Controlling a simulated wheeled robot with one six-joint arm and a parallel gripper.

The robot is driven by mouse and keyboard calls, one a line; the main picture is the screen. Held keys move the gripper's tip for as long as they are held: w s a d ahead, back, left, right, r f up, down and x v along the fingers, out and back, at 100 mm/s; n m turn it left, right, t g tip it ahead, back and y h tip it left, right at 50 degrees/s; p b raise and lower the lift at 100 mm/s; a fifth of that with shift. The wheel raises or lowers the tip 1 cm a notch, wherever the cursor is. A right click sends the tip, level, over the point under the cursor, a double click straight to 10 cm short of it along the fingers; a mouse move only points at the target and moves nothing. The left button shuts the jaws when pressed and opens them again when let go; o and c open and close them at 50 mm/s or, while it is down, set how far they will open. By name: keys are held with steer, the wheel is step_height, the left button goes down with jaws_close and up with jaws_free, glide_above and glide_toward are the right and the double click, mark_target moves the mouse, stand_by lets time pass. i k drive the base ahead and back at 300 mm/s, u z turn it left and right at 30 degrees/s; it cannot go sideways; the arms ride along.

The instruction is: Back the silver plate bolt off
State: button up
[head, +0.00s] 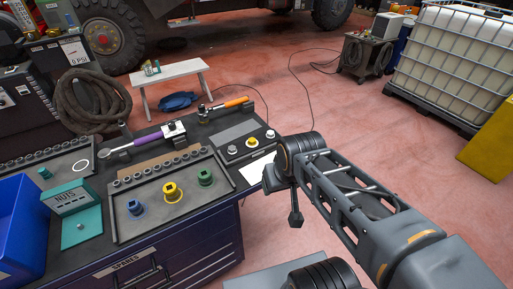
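A dark plate (245,156) lies at the right end of the dark workbench top. Three small bolt heads stand in a row on it: a left one (232,150), a middle one (252,142) with a yellowish tint, and a right one (270,134). The outer two look pale grey or silver; I cannot tell their shades apart surely. My arm comes in from the lower right, and its far end is right of the plate, apart from the bolts. A dark end piece, seemingly my gripper (295,217), hangs beside the bench. Its fingers are too small to read.
A purple-handled wrench (145,138) and an orange-handled ratchet (225,106) lie on the bench. Blue (136,208), yellow (173,193) and green (205,177) sockets stand in a tray. A teal NUTS box (68,200) and blue bin (22,225) are left.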

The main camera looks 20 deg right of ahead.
mark_target(232, 150)
steer(key=z, duration=0.55)
steer(key=k, duration=1.25)
steer(key=u, duration=0.15)
steer(key=i, duration=0.55)
steer(key=u, duration=0.65)
steer(key=i, duration=0.9)
steer(key=z, duration=0.35)
